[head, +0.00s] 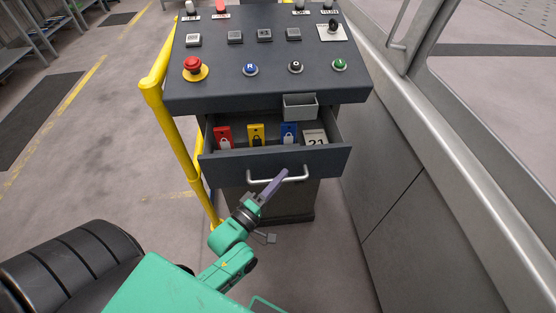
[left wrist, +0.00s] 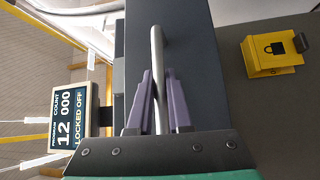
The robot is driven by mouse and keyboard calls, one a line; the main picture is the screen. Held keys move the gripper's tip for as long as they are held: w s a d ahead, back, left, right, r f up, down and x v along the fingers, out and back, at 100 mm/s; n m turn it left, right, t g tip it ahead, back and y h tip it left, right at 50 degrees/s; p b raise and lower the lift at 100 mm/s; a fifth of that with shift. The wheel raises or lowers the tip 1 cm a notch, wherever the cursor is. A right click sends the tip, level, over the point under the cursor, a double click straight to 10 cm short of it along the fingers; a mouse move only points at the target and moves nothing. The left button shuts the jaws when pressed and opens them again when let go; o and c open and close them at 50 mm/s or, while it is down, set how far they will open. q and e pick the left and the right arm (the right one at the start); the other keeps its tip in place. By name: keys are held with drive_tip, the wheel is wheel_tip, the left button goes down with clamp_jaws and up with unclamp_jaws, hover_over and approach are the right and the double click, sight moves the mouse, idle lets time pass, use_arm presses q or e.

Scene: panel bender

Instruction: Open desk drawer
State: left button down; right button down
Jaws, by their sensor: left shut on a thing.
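The desk drawer (head: 232,168) of the grey control desk is pulled out, and its inside shows in the head view. It holds red, yellow and blue padlock tags and a white card reading 21. My left gripper (head: 275,182) is at the metal bar handle (head: 300,177) on the drawer front. In the left wrist view its two purple fingers (left wrist: 160,95) stand on either side of the handle (left wrist: 157,50), shut on it. The dark drawer front also shows there (left wrist: 200,80). My right gripper is not in view.
The control desk top (head: 265,87) carries a red emergency button (head: 193,66) and several other buttons. A small grey tray (head: 299,107) hangs above the drawer's right side. A yellow rail (head: 168,120) stands left of the desk, and a grey machine wall (head: 410,190) stands right.

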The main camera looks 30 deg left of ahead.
use_arm(q)
drive_tip(key=shift+s+d+p, duration=0.2)
drive_tip(key=shift+s+d, duration=0.15)
drive_tip(key=shift+s, duration=0.2)
drive_tip(key=shift+s+d+p, duration=0.2)
drive_tip(key=shift+s+d, duration=0.1)
drive_tip(key=shift+s, duration=0.2)
drive_tip(key=c, duration=0.8)
unclamp_jaws()
drive_tip(key=shift+c, duration=0.2)
drive_tip(key=b+v, duration=0.2)
drive_tip(key=v, duration=1.2)
drive_tip(key=shift+s, duration=0.3)
drive_tip(key=shift+a+f, duration=0.1)
